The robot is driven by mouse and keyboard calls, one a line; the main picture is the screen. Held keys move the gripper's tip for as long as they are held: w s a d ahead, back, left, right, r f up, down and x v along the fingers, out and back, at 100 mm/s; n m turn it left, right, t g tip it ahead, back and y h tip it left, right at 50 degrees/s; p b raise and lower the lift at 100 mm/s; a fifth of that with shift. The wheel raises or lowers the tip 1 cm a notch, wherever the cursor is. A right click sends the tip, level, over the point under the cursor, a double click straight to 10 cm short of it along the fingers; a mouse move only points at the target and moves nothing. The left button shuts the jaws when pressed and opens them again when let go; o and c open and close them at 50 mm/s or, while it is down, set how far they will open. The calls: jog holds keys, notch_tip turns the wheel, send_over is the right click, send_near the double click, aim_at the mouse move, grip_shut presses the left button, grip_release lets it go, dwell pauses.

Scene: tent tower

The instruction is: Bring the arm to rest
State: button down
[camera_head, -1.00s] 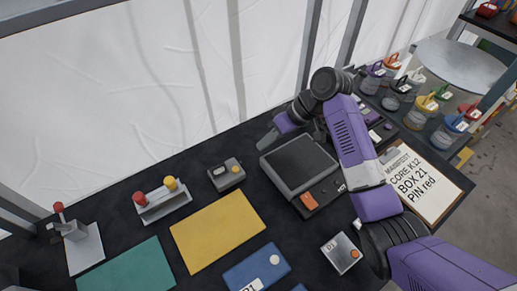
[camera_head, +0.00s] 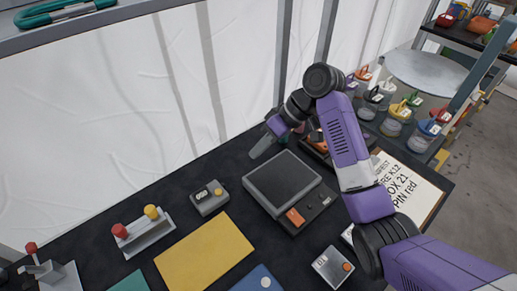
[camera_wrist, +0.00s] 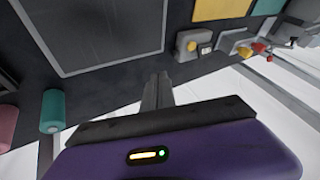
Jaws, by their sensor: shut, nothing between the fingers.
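My purple and grey arm reaches in from the lower right of the head view and bends down over the back of the black table (camera_head: 120,222). My gripper (camera_head: 262,148) hangs at the table's back edge, just behind the grey device with a dark plate (camera_head: 283,181). In the wrist view my gripper (camera_wrist: 158,85) shows its two fingers together, with nothing between them. The device's plate (camera_wrist: 100,28) lies beyond the fingers at the upper left. The fingers appear apart from the things around them.
A small grey box with a yellow button (camera_head: 209,197), a red-and-yellow knob stand (camera_head: 142,232) and a yellow mat (camera_head: 203,255) lie to the left. A manifest board (camera_head: 405,190) and several lidded jars (camera_head: 398,115) are at the right. White tent wall (camera_head: 120,110) stands behind the table.

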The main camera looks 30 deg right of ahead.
dwell(0.3)
jog(key=w+d+r+m+t+h, duration=0.1)
jog(key=w+d+r+m+t, duration=0.2)
jog(key=w+r+t, duration=0.35)
jog(key=s+f+m+t+h, duration=0.1)
jog(key=s+m+t+h, duration=0.1)
jog(key=s, duration=0.4)
jog(key=s+a+f+m+t+h, duration=0.1)
jog(key=s+f+m+t+h, duration=0.1)
jog(key=s, duration=0.4)
jog(key=s+f+m+t+h, duration=0.1)
jog(key=s+f+t+h, duration=0.1)
jog(key=s, duration=0.4)
jog(key=shift+a+m+t+h, duration=0.4)
jog(key=shift+t+h, duration=0.4)
jog(key=shift+t, duration=0.25)
jog(key=s+a+n+g+y, duration=0.1)
jog(key=s+a+n, duration=0.1)
jog(key=s, duration=1.2)
jog(key=s+a+n+g+y, duration=0.1)
jog(key=s+a+n, duration=0.1)
jog(key=s, duration=1.2)
jog(key=shift+s+a+f, duration=0.25)
jog(key=shift+s+a, duration=0.1)
